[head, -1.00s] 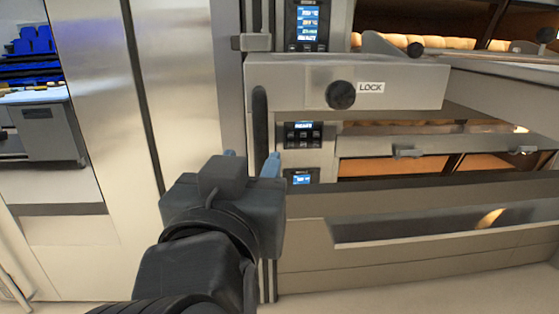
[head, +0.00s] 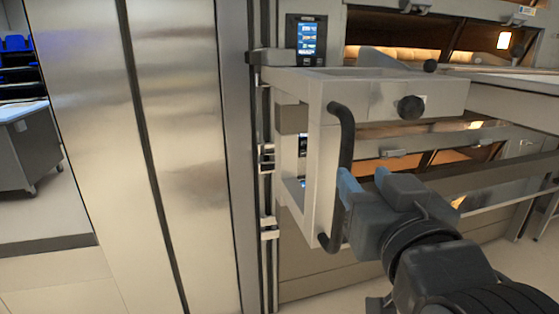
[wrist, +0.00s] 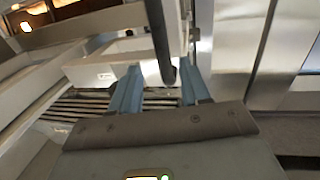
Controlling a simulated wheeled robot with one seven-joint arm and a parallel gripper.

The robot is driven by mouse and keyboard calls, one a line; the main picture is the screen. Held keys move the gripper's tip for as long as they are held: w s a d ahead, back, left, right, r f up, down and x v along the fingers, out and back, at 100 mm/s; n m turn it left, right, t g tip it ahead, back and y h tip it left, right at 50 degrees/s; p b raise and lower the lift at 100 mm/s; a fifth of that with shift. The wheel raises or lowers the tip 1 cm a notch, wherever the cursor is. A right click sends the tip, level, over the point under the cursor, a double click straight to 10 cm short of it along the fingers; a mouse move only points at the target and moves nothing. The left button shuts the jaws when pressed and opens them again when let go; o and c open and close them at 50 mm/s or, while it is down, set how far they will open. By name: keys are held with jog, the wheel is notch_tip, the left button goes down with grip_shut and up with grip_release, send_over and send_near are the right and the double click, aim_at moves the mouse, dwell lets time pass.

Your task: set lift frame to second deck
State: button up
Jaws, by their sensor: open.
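The lift frame (head: 318,95) is a pale metal frame on a vertical rail, with a black upright handle (head: 346,128) on its near side. A black round lock knob (head: 411,107) sits on the frame's front bar. My gripper (head: 364,180) is open beside the middle of the handle. In the wrist view, the handle (wrist: 160,35) comes down between the two blue fingers of my gripper (wrist: 160,75); I cannot tell whether either finger touches it. The second deck is not clearly marked; several oven decks lie behind the frame.
The slotted vertical rail (head: 267,190) stands left of the frame. Tall steel panels (head: 180,150) fill the left. A grey cabinet (head: 30,148) stands beyond them.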

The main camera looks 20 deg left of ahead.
aim_at(348, 162)
jog(key=x, duration=0.4)
jog(key=p+x, duration=0.1)
jog(key=x, duration=0.1)
jog(key=shift+a, duration=0.35)
jog(key=shift+x, duration=0.75)
jog(key=shift+d, duration=0.1)
jog(key=shift+c, duration=0.2)
grip_shut()
